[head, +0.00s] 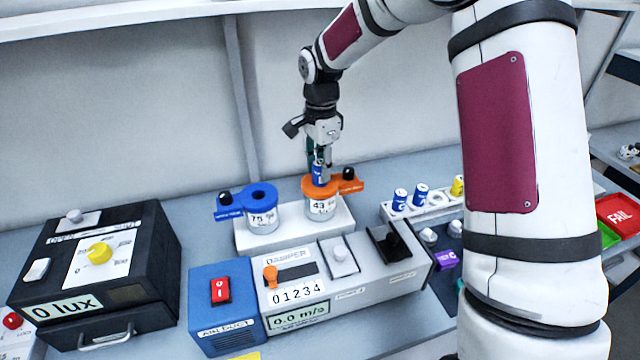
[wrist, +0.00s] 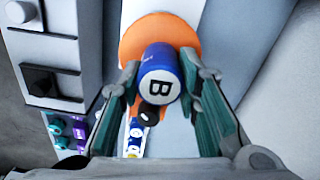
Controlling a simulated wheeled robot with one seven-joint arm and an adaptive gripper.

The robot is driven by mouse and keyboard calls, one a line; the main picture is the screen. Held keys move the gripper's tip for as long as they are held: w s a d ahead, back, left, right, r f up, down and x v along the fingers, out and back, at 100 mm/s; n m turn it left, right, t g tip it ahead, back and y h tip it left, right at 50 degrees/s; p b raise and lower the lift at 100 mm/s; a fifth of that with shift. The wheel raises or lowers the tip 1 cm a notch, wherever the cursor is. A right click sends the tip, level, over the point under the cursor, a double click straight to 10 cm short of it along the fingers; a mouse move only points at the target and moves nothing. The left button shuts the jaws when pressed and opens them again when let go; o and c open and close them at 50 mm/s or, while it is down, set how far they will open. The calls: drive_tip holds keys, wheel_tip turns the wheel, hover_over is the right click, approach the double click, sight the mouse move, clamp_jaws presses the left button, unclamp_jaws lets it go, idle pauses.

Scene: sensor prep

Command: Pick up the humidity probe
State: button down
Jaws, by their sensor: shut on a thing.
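My gripper (head: 318,162) points down over the orange-topped jar (head: 321,206) marked 43. It is shut on a blue cylindrical probe (head: 318,176). In the wrist view the probe's blue cap (wrist: 160,72) shows a black B on a white disc, with a finger on each side. The probe is upright at the opening of the orange lid (wrist: 132,38). I cannot tell how far its lower end sits inside the jar. No readable label shows that this is the humidity probe.
A blue-topped jar (head: 262,213) marked 75 stands to the left on the same white block (head: 286,238). A rack (head: 437,212) with blue and yellow-capped probes is to the right. The grey damper box (head: 345,280) stands in front, and a black lux box (head: 100,262) is far left.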

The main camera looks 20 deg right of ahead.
drive_tip(key=shift+r, duration=0.1)
wheel_tip(320, 180, up, 9)
drive_tip(key=shift+w+f+b, duration=0.1)
drive_tip(key=shift+b, duration=0.9)
drive_tip(key=shift+r, duration=0.55)
